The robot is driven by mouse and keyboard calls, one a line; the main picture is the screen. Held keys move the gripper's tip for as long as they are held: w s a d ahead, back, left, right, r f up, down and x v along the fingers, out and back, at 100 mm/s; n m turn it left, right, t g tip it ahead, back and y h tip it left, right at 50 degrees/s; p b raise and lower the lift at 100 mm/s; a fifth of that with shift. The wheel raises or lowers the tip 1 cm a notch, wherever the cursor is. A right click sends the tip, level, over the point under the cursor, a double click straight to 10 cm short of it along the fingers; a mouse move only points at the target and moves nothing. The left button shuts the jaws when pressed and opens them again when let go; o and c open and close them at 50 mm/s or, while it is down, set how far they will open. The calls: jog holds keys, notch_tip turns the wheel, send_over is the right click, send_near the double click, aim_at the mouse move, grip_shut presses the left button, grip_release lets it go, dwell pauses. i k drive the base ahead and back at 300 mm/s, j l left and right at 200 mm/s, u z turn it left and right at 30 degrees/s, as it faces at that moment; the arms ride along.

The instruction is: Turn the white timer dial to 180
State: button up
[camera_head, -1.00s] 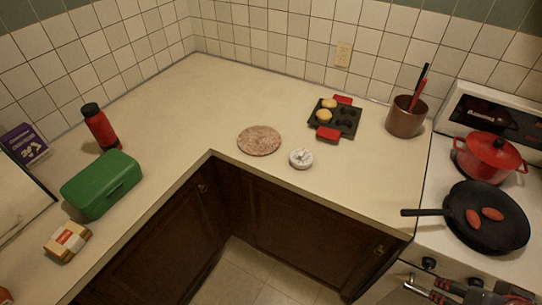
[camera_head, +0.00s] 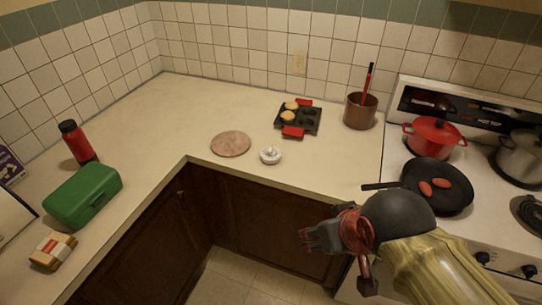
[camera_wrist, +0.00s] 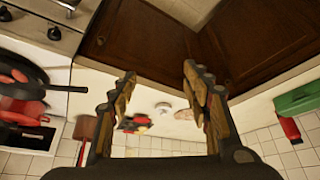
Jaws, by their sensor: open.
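The white timer dial (camera_head: 270,155) sits on the beige counter near its front edge, just right of a round cork-like mat (camera_head: 230,144). In the wrist view the timer (camera_wrist: 163,108) shows small between my fingers, some distance beyond them. Its markings are too small to read. My gripper (camera_head: 308,237) is in front of the counter, lower right of the timer and apart from it. In the wrist view my gripper (camera_wrist: 158,80) has its two fingers spread with nothing between them.
A muffin tin (camera_head: 298,119) with red handles stands behind the timer, and a copper pot (camera_head: 360,111) right of it. The stove holds a black pan (camera_head: 437,186) and red pot (camera_head: 435,137). A green box (camera_head: 83,194) and red bottle (camera_head: 77,143) are left.

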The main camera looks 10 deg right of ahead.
aim_at(270, 151)
jog(key=i+l+u, duration=0.1)
jog(key=i+u, duration=0.2)
jog(key=i, duration=0.15)
jog(key=i+l+u, duration=0.3)
jog(key=i+j, duration=0.1)
